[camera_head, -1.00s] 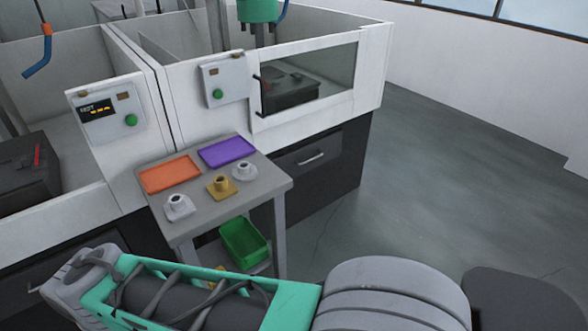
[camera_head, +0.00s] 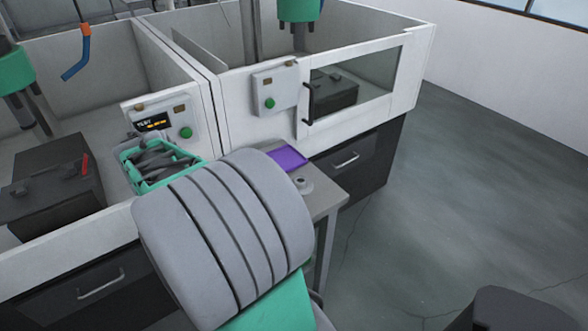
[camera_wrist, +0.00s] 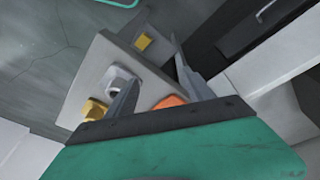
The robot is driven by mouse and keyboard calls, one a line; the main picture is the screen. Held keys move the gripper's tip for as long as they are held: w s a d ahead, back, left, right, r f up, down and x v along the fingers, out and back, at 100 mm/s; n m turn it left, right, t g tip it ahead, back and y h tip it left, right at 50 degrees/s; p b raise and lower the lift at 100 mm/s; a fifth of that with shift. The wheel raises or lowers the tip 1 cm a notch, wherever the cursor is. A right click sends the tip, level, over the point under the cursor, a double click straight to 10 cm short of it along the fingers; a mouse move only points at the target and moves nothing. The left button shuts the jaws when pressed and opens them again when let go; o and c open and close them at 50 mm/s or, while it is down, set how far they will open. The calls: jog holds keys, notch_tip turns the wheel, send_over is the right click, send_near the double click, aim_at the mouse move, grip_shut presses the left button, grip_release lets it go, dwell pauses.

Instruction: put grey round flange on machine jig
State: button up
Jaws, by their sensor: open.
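The grey round flange (camera_head: 303,184) stands upright at the right side of the small grey table (camera_head: 328,198) in the head view. In the wrist view, a grey flange (camera_wrist: 116,82) with a more angular base stands on the table, with a gold flange (camera_wrist: 95,109) beside it. I cannot see the round one there. My gripper (camera_wrist: 158,76) is open and empty above the table; my arm hides it in the head view. Dark jig blocks sit in the left machine (camera_head: 50,180) and behind the window of the right machine (camera_head: 335,90).
A purple tray (camera_head: 288,158) lies on the table, and an orange tray (camera_wrist: 171,101) shows near my fingers. My arm covers much of the table. Control panels (camera_head: 160,120) (camera_head: 275,90) stand on the white machine walls. Open floor (camera_head: 440,200) lies to the right.

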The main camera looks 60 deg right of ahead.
jog(key=s+d+r+m+g+p, duration=0.1)
jog(key=d+r+m, duration=0.15)
jog(key=d, duration=0.35)
jog(key=s+d+r+m+g+p, duration=0.1)
jog(key=d+m+p, duration=0.1)
jog(key=d+m, duration=0.25)
jog(key=m+g+p, duration=0.2)
jog(key=m+p, duration=0.2)
jog(key=m, duration=0.5)
send_near(301, 181)
jog(key=p+x, duration=0.1)
jog(key=x, duration=0.6)
jog(key=shift+s+d+f+p, duration=0.1)
jog(key=shift+f+p, duration=0.05)
jog(key=shift+p, duration=0.2)
jog(key=shift+s+d+f, duration=0.1)
jog(key=shift+f, duration=0.4)
jog(key=shift+c, duration=0.4)
grip_shut()
jog(key=shift+r, duration=0.1)
